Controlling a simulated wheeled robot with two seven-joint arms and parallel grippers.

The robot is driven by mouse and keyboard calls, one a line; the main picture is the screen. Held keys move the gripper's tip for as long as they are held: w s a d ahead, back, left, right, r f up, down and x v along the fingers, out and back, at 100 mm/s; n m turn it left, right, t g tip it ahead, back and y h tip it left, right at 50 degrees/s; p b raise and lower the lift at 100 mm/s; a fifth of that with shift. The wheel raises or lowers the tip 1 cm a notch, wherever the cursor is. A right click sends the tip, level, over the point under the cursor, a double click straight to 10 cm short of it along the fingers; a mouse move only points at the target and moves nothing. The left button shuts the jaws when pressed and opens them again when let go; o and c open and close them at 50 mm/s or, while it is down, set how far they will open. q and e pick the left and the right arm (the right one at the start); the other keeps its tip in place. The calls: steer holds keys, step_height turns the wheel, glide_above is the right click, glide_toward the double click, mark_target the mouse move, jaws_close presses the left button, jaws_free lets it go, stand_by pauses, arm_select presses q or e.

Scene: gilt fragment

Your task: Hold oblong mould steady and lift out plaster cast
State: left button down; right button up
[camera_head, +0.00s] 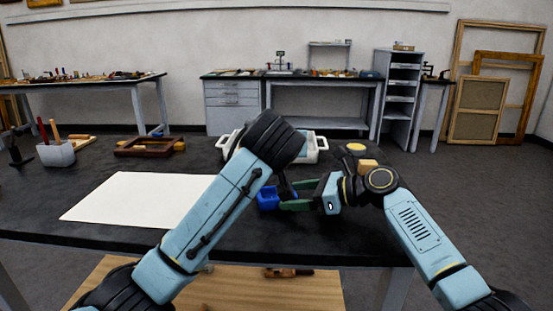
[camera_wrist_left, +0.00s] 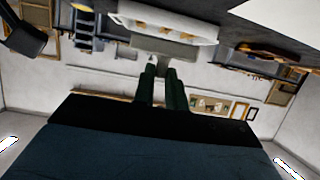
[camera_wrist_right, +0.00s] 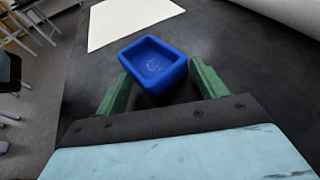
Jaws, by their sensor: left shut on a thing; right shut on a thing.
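The oblong mould (camera_head: 267,198) is blue and sits low over the dark table. In the right wrist view the mould (camera_wrist_right: 150,67) is upright, its cavity bare with a raised pattern on the floor. My right gripper (camera_wrist_right: 160,70) is shut on it, a green finger at each side; it also shows in the head view (camera_head: 296,197). My left gripper (camera_wrist_left: 164,72) has its green fingers close together, shut on a pale grey slab (camera_wrist_left: 160,48) that looks like the plaster cast. In the head view my left wrist hides that gripper and slab.
A white tray (camera_head: 311,150) with handles stands behind my left wrist; gold-coloured pieces lie in it. A white sheet (camera_head: 135,198) covers the table's left part. A wooden frame (camera_head: 145,147) and a tool holder (camera_head: 57,152) stand at the back left.

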steer(key=o, duration=0.8)
steer(key=shift+o, duration=0.2)
